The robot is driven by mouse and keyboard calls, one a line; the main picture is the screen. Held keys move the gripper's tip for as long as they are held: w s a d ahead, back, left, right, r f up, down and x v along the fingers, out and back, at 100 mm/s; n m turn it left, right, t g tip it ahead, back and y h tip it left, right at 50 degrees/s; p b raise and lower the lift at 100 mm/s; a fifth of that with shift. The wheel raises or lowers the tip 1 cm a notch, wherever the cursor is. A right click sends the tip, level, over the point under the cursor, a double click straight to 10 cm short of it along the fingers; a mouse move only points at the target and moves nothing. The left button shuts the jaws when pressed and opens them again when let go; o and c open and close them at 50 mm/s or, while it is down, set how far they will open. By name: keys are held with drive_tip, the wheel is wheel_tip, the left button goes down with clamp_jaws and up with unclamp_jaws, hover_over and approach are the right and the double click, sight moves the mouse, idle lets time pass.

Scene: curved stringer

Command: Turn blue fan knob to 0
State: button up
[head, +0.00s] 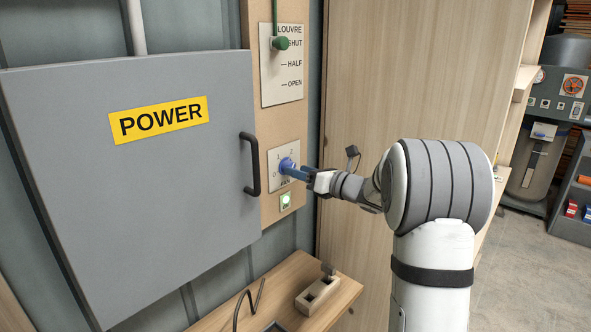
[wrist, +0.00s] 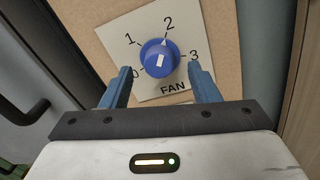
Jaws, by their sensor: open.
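The blue fan knob (wrist: 155,48) sits on a pale plate (wrist: 150,93) marked 0, 1, 2, 3 and FAN. Its white pointer is toward the 2. My gripper (wrist: 161,72) is open, with one blue finger to each side of the knob. In the wrist view there is a gap between each finger and the knob; the left fingertip is close to the 0 mark. In the head view the knob (head: 286,163) is partly behind my gripper (head: 294,171), which reaches in from the right.
A grey POWER cabinet door (head: 130,220) with a black handle (head: 252,165) is just left of the knob. A green louvre lever (head: 281,43) is above, a lit green button (head: 286,200) below. A wooden shelf (head: 230,318) holds a small block (head: 318,296). A wooden panel (head: 400,70) stands right.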

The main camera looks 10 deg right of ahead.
drive_tip(key=shift+x, duration=1.1)
drive_tip(key=c, duration=1)
drive_tip(key=shift+o, duration=0.2)
drive_tip(key=shift+f+b, duration=0.1)
drive_tip(key=shift+b, duration=0.2)
